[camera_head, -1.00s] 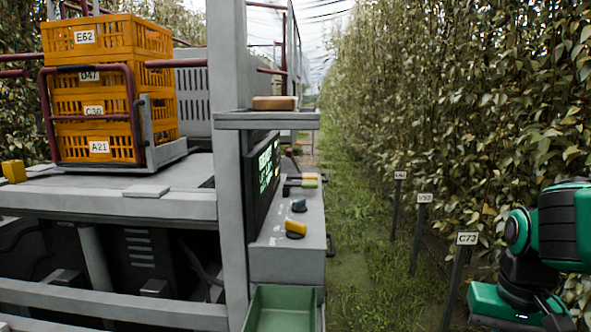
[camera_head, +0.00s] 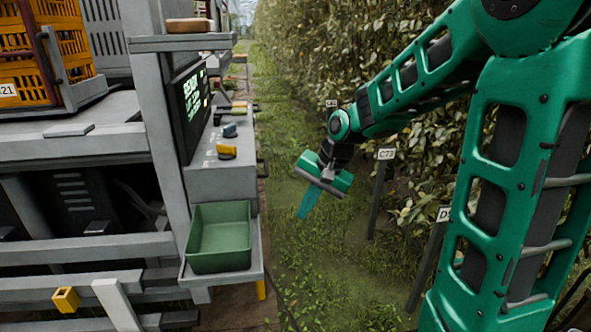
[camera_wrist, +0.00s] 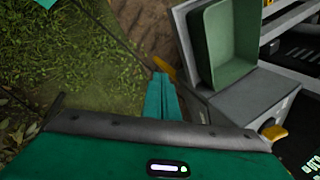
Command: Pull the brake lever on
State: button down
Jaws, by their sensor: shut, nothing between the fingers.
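My gripper (camera_head: 304,210) is shut and empty, pointing down over the grass to the right of the machine. In the wrist view its teal fingers (camera_wrist: 161,95) lie together. I cannot tell for sure which part is the brake lever. A yellow upright piece (camera_head: 261,290) shows below the green tray; a yellow-orange piece (camera_wrist: 164,68) shows close to the fingertips in the wrist view, and I cannot tell whether they touch. The console carries a yellow knob (camera_head: 226,152), a blue knob (camera_head: 229,130) and small coloured handles (camera_head: 234,108) farther back.
The green tray (camera_head: 190,235) sticks out at the machine's near corner, left of my gripper. The console screen (camera_head: 191,101) stands above the knobs. A label post (camera_head: 378,195) and the leafy hedge (camera_head: 320,60) are on the right. The grass strip between is open.

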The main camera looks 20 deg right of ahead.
jog(key=w+a+r+m+t+y, duration=0.15)
jog(key=w+a+m+y, duration=0.45)
jog(key=w+a, duration=1.05)
jog(key=w+a+r+m+t+y, duration=0.2)
jog(key=w+a+r+m+y, duration=0.3)
jog(key=r+y, duration=0.4)
jog(key=shift+w+a+r+m+y, duration=0.2)
jog(key=shift+a+r+m+y, duration=0.1)
jog(key=shift+a+r+m, duration=0.75)
jog(key=shift+a+f+n, duration=0.2)
jog(key=shift+a+n, duration=0.05)
